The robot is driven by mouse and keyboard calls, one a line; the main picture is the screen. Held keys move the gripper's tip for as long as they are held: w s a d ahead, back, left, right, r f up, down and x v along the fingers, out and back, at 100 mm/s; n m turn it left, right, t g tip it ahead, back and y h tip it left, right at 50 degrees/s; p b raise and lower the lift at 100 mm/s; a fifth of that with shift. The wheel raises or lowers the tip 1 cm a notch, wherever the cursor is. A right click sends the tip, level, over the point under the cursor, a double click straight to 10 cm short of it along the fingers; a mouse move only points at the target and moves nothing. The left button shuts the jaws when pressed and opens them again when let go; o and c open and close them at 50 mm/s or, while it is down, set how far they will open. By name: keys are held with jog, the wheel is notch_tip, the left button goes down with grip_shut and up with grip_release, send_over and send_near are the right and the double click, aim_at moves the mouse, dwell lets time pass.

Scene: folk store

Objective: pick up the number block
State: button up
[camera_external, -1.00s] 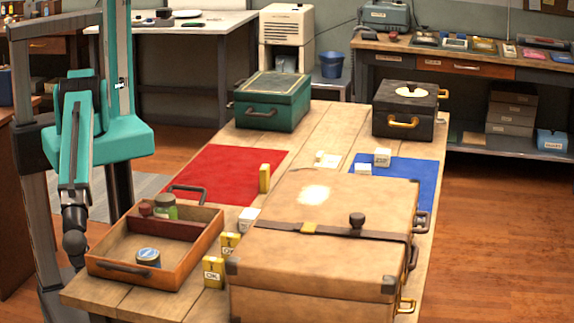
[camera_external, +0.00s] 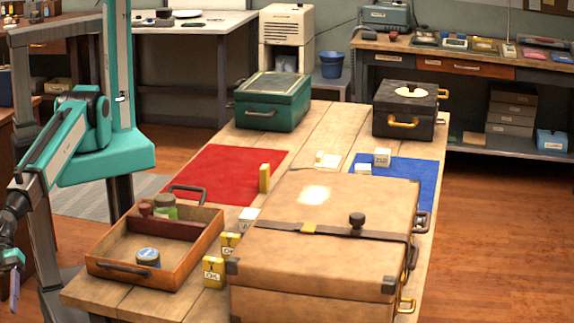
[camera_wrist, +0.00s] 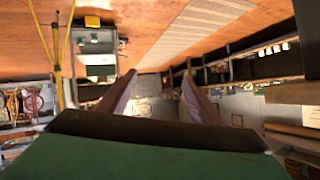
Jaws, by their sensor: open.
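My gripper (camera_external: 13,276) hangs at the far left edge of the external view, well away from the table. Its two fingers stand apart in the wrist view (camera_wrist: 159,88), with nothing between them. Several small blocks are on the table. A yellow block (camera_external: 264,178) stands upright on the red mat's right edge. Yellow blocks marked "OK" (camera_external: 213,271) stand beside the wooden tray, with a white block (camera_external: 248,216) behind them. White blocks (camera_external: 382,157) sit around the blue mat. The markings are too small to tell which is the number block.
The large tan case (camera_external: 330,235) fills the table's front right. The wooden tray (camera_external: 185,258) holds jars and a tin at front left. A green box (camera_external: 272,102) and a black box (camera_external: 405,110) stand at the back. The red mat (camera_external: 215,172) is mostly clear.

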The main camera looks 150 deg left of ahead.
jog(key=w+a+r+n+y+p, duration=0.25)
jog(key=w+a+r, duration=0.3)
jog(key=a, duration=0.35)
jog(key=w+a+r+n+t+y+p, duration=0.1)
jog(key=w+a+r+n+p, duration=0.2)
jog(key=a+r, duration=0.55)
jog(key=w+a+r+n+y+p, duration=0.1)
jog(key=w+a+r+y+p, duration=0.3)
jog(key=a, duration=0.7)
jog(key=s+a+r+n+g+y+p, duration=0.1)
jog(key=s+a+r+n+p, duration=0.2)
jog(key=a+r, duration=0.8)
jog(key=a+r+n+g+y+p, duration=0.2)
jog(key=a+n+p, duration=0.15)
jog(key=a, duration=1.55)
jog(key=s+a+r+n+g+y+p, duration=0.15)
jog(key=a+r+p, duration=0.4)
jog(key=a, duration=0.95)
jog(key=s+a+f+n+g+h+b, duration=0.1)
jog(key=s+a+f+b, duration=0.4)
jog(key=a, duration=0.7)
jog(key=s+a+f+n+g+h+b, duration=0.1)
jog(key=s+a+f+g+b, duration=0.2)
jog(key=s+a, duration=0.6)
jog(key=s+a+f+n+g+h+b, duration=0.2)
jog(key=s+a+f+b, duration=0.5)
jog(key=a, duration=0.8)
jog(key=shift+s+a+b, duration=0.2)
jog(key=shift+a+b, duration=0.1)
jog(key=shift+b, duration=0.7)
